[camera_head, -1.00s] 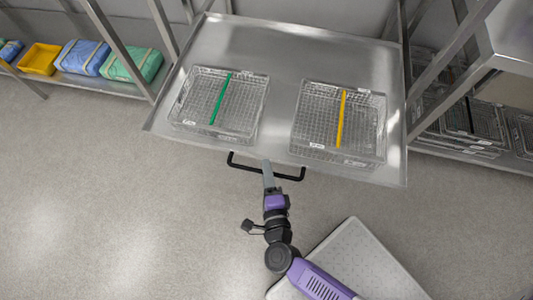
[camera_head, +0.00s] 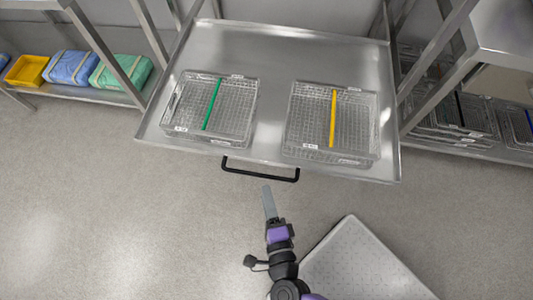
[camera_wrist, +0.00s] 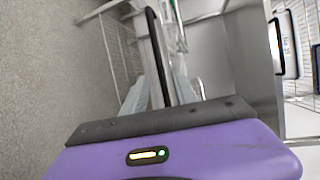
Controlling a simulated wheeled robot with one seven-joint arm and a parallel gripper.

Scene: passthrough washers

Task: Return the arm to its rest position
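My gripper (camera_head: 268,190) is just in front of the black bar handle (camera_head: 260,174) of the steel table, with a small gap between them in the head view. The handle also shows in the wrist view (camera_wrist: 157,50), a dark bar lined up between my two grey fingers (camera_wrist: 160,86). The fingers stand apart and hold nothing. My arm reaches up from the bottom of the head view, with its lower part cut off by the edge.
The steel table (camera_head: 270,60) bears two wire baskets, one with a green strip (camera_head: 212,104) and one with a yellow strip (camera_head: 333,118). Shelves with wrapped packs (camera_head: 121,72) and a yellow bin (camera_head: 27,71) stand left; a basket rack (camera_head: 465,118) stands right. Open floor (camera_head: 120,220) lies left.

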